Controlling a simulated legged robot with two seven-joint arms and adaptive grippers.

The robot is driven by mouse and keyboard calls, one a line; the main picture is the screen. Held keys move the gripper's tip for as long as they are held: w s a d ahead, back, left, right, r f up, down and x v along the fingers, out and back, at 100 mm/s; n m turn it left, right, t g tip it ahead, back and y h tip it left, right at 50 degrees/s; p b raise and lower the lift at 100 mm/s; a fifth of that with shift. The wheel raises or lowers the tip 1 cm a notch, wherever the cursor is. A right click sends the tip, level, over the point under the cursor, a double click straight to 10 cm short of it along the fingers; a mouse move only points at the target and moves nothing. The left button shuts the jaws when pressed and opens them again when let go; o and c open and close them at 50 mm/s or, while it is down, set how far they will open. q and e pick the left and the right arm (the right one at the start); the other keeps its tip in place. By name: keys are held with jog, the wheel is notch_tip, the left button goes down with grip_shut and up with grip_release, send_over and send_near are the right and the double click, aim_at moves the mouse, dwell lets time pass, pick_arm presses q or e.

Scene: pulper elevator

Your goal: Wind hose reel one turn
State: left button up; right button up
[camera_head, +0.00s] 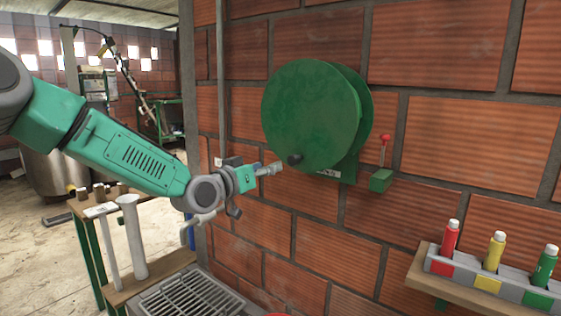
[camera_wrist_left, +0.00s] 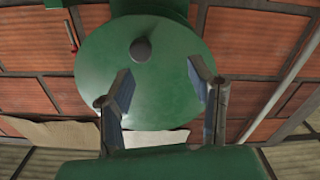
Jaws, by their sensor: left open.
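The green hose reel (camera_head: 312,112) is mounted on the brick wall, with its round disc facing me. A dark crank knob (camera_head: 295,159) sticks out near the lower edge of the disc. My left gripper (camera_head: 272,169) is just left of the knob and apart from it. In the left wrist view the reel disc (camera_wrist_left: 150,75) fills the middle, and the knob (camera_wrist_left: 140,49) lies beyond the two open fingers (camera_wrist_left: 160,95), nearer the left one. Nothing is between the fingers. My right gripper is not in view.
A green box with a red-knobbed lever (camera_head: 382,175) is on the wall right of the reel. A shelf (camera_head: 425,276) holds red, yellow and green bottles at the lower right. A wooden stand (camera_head: 165,268) with white cylinders and a metal grate (camera_head: 190,299) are below my arm.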

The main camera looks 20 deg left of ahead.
aim_at(292, 160)
pick_arm(q)
jog(key=w+d, duration=0.1)
jog(key=d, duration=0.1)
jog(key=w+d+r, duration=0.1)
jog(key=w+d, duration=0.1)
jog(key=w+d+p, duration=0.1)
jog(key=d, duration=0.1)
jog(key=shift+w+d+r, duration=0.15)
jog(key=shift+w+d, duration=0.2)
jog(key=shift+w, duration=0.05)
jog(key=shift+w+a, duration=0.1)
jog(key=shift+w, duration=0.1)
jog(key=w+a, duration=0.1)
jog(key=a+f, duration=0.1)
jog(key=shift+w+a+f, duration=0.1)
jog(key=shift+w+a, duration=0.25)
jog(key=shift+s+d+r, duration=0.25)
jog(key=shift+d, duration=0.4)
jog(key=c, duration=1)
jog(key=shift+s+d+r, duration=0.1)
jog(key=shift+d, duration=0.15)
grip_shut()
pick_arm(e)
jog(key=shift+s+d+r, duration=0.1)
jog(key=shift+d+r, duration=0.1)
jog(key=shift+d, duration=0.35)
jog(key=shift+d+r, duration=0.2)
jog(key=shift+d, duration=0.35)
